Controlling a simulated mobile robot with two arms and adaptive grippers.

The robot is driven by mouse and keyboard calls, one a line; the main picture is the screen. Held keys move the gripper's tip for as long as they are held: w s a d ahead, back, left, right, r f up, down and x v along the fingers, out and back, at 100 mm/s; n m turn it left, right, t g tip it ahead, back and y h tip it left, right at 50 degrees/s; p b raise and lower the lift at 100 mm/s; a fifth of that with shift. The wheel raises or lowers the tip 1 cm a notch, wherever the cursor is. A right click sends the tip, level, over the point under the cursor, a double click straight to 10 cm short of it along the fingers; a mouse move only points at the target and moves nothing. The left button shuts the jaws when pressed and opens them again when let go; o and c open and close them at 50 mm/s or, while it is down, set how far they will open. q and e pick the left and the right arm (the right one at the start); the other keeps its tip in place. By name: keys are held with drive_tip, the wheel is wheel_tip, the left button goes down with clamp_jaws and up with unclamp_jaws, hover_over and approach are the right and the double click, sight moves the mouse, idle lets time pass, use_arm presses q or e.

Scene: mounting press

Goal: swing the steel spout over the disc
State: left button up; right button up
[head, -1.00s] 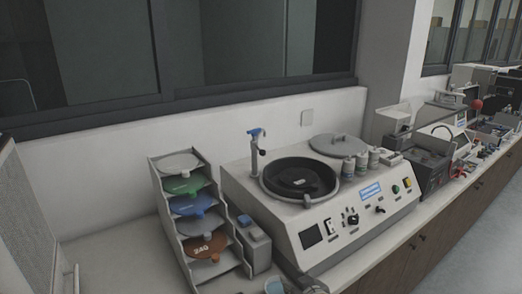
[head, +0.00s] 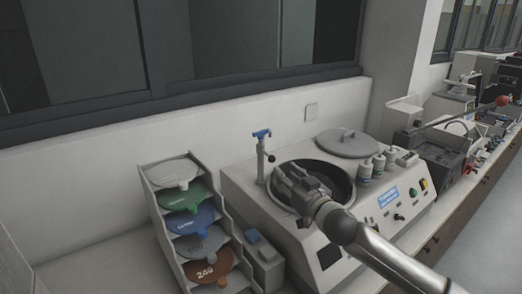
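The steel spout (head: 260,158) is an upright post with a blue top, standing at the back left of the machine's round bowl. A small dark knob sits at its right side. The dark disc (head: 338,182) lies in the bowl, largely hidden behind my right gripper. My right gripper (head: 283,172) reaches in from the lower right, over the bowl's left part, with its tips just right of and below the spout in the picture. They look apart from the spout; I cannot tell whether the fingers are open. My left gripper is not in view.
A rack of labelled coloured discs (head: 150,190) stands left of the machine (head: 298,238), with a small grey box (head: 263,258) between them. A grey round lid (head: 347,141) and several bottles (head: 379,163) sit behind and right of the bowl. The wall is close behind.

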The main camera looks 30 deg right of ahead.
sight(273, 161)
drive_tip(key=w, duration=0.1)
drive_tip(key=w+r+p, duration=0.1)
drive_tip(key=w, duration=0.1)
drive_tip(key=w+p, duration=0.1)
drive_tip(key=w, duration=0.1)
drive_tip(key=shift+d+r, duration=0.15)
drive_tip(key=shift+d, duration=0.15)
drive_tip(key=w, duration=0.1)
drive_tip(key=w+p, duration=0.1)
drive_tip(key=w, duration=0.3)
drive_tip(key=shift+d+f, duration=0.25)
drive_tip(key=shift+f, duration=0.1)
drive_tip(key=shift+w+p, duration=0.25)
drive_tip(key=shift+p, duration=0.1)
drive_tip(key=shift+w, duration=0.35)
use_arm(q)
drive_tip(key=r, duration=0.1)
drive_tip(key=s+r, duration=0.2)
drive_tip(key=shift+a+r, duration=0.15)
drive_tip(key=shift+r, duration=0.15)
use_arm(e)
clamp_jaws()
